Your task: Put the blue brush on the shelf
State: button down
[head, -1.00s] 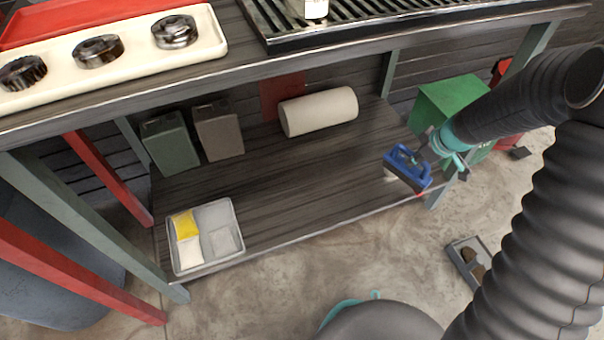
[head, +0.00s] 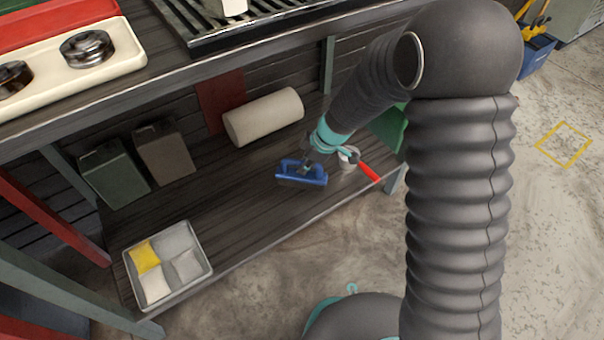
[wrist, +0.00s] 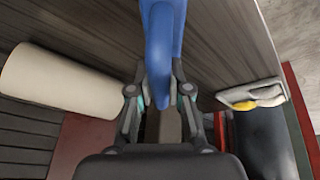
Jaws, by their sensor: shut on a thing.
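The blue brush (head: 302,173) is in my gripper (head: 308,160), over the right part of the wooden lower shelf (head: 225,200) in the head view. In the wrist view the blue brush (wrist: 163,45) stands up between the fingers of my gripper (wrist: 160,98), which is shut on its handle. The brush looks close to the shelf boards, but I cannot tell whether it touches them. Its underside is hidden.
A cream roll (head: 264,116) lies behind the brush. Two canisters (head: 165,153) stand at the back left. A grey tray of pouches (head: 204,262) sits at the front left. A red-handled item (head: 368,172) lies right of my gripper. The shelf's middle is clear.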

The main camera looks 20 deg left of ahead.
jog(key=shift+s+a+f, duration=0.1)
jog(key=shift+a+f, duration=0.1)
jog(key=shift+a, duration=0.1)
jog(key=shift+f, duration=0.25)
jog(key=shift+f+b, duration=0.3)
jog(key=shift+f, duration=1.45)
jog(key=shift+f+b, duration=0.2)
jog(key=shift+b, duration=0.1)
jog(key=c, duration=1.1)
grip_release()
jog(key=shift+r, duration=0.15)
jog(key=shift+r+p, duration=0.25)
jog(key=shift+p, duration=0.15)
jog(key=p+v, duration=0.1)
jog(key=v, duration=1)
jog(key=shift+d+r, duration=0.15)
jog(key=shift+r, duration=0.1)
jog(key=shift+d+r, duration=0.1)
